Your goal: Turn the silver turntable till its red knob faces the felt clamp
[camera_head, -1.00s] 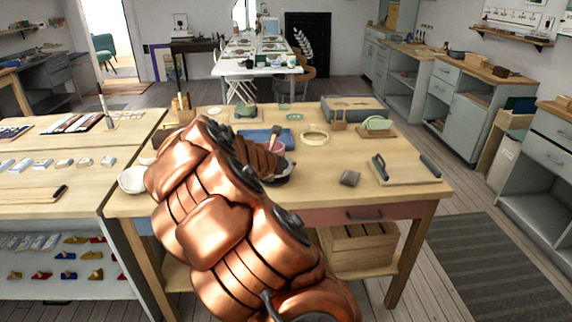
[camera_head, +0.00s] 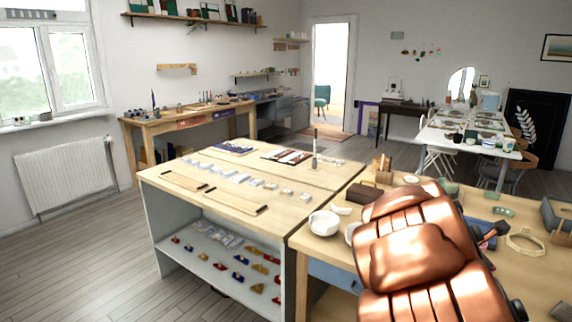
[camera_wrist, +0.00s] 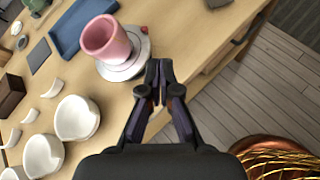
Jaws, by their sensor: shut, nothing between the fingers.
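In the wrist view the silver turntable (camera_wrist: 127,69) sits on the wooden table near its edge, with a pink cup (camera_wrist: 106,40) standing on it. A small red spot, which looks like the red knob (camera_wrist: 144,29), shows at the turntable's far rim, beyond the cup. My gripper (camera_wrist: 158,78) is shut and empty, its dark fingertips close beside the turntable's near right rim; whether they touch it I cannot tell. In the head view my copper arm hides the turntable. I cannot make out the felt clamp for certain in either view.
White bowls (camera_wrist: 77,118) stand left of my gripper in the wrist view. A blue tray (camera_wrist: 78,22) lies beyond the turntable. The table edge and floor are on the right. In the head view a second table (camera_head: 226,181) with small pieces adjoins on the left.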

